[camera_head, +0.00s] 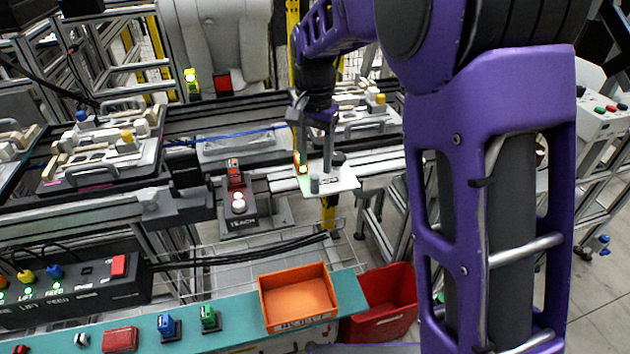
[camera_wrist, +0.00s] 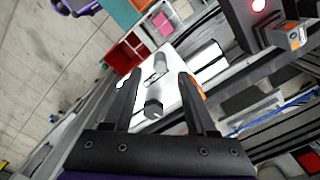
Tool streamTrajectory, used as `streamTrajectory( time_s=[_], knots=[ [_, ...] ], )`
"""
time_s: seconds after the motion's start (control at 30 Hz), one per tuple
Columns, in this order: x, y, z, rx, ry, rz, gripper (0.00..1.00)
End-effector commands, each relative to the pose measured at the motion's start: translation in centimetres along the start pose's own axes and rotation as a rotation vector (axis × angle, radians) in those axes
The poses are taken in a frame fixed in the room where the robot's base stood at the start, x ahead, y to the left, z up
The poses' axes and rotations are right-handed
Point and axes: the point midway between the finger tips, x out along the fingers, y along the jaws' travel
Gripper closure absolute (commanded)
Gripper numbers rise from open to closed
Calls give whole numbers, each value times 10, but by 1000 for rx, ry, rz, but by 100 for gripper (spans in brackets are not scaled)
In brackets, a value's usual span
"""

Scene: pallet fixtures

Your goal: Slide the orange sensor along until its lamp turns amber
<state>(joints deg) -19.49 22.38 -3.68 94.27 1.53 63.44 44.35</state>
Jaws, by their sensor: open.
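The orange sensor (camera_head: 297,148) appears as a narrow upright piece left of my gripper in the head view, with a green glow near its foot. In the wrist view an orange part (camera_wrist: 198,88) shows beside the right finger, mostly hidden by it. My gripper (camera_head: 327,152) is open over a white plate (camera_head: 343,181) with a grey post on it. In the wrist view the open fingers (camera_wrist: 160,77) stand apart above the plate (camera_wrist: 181,93), with nothing clamped between them. Whether a finger touches the sensor cannot be told.
Left of the plate is a dark TEACH box (camera_head: 244,219) with a lit whitish lamp and an orange-topped block. Pallets with fixtures (camera_head: 100,155) line the conveyor. An orange bin (camera_head: 298,298) and a red bin (camera_head: 388,302) stand in front.

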Motion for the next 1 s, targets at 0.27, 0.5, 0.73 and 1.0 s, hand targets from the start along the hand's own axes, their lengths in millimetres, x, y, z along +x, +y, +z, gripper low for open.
streamTrajectory(
  time_s=[0.27, 0.5, 0.73, 1.0],
  knots=[
    [47, 0, 0, 0, -1, 1, 43],
    [57, 0, 0, 0, 0, -1, 43],
    [57, 0, 0, 0, 0, -1, 46],
    [57, 0, 0, 0, 0, -1, 95]
  ],
)
